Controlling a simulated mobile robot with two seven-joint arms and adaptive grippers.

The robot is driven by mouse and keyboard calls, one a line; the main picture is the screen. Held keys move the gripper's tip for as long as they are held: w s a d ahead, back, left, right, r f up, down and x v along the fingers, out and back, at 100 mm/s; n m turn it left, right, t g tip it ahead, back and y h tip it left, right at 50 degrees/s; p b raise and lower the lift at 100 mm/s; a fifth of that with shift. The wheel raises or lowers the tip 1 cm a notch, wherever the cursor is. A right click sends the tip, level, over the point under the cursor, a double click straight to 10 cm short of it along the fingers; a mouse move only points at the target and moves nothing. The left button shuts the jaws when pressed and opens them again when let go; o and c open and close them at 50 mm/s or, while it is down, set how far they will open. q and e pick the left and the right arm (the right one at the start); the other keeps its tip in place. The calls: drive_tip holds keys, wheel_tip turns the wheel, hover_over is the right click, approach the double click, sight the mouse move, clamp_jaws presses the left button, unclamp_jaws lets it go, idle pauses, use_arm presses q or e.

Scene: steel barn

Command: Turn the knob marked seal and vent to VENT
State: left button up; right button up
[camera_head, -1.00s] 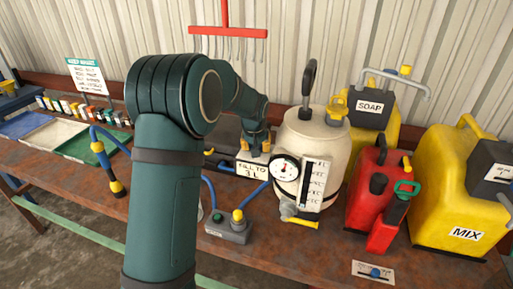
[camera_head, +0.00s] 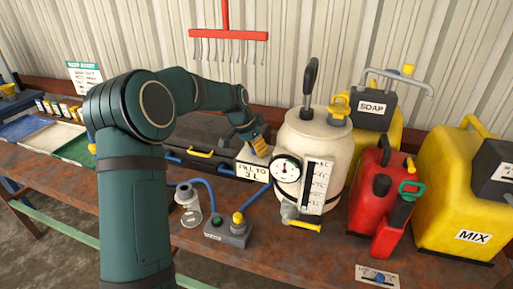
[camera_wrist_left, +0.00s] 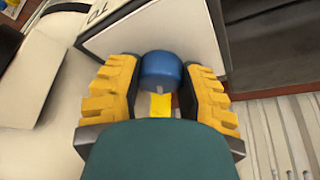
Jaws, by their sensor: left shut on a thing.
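My left gripper (camera_head: 258,146) is behind the FILL TO 3 L sign (camera_head: 252,172), at the left side of the cream tank (camera_head: 313,138). In the left wrist view its yellow fingers (camera_wrist_left: 160,78) are shut on a round blue knob (camera_wrist_left: 161,69), one on each side. A short yellow strip (camera_wrist_left: 160,105) shows just below the knob, between the fingers. The head view does not show this knob, and no seal or vent marking is legible on it. My right gripper is not in view.
A gauge (camera_head: 286,169) and a yellow-handled tap (camera_head: 303,224) are on the tank's front. A grey box with a yellow knob (camera_head: 238,218) and a clear jar (camera_head: 187,205) stand in front. Red cans (camera_head: 378,185) and yellow jugs (camera_head: 462,195) crowd the right.

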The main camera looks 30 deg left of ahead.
use_arm(q)
drive_tip(key=shift+m, duration=0.6)
drive_tip(key=shift+g, duration=0.3)
drive_tip(key=shift+f, duration=0.1)
drive_tip(key=o, duration=0.9)
drive_tip(key=v, duration=1.2)
drive_tip(key=shift+a, duration=0.2)
drive_tip(key=shift+s+f, duration=0.1)
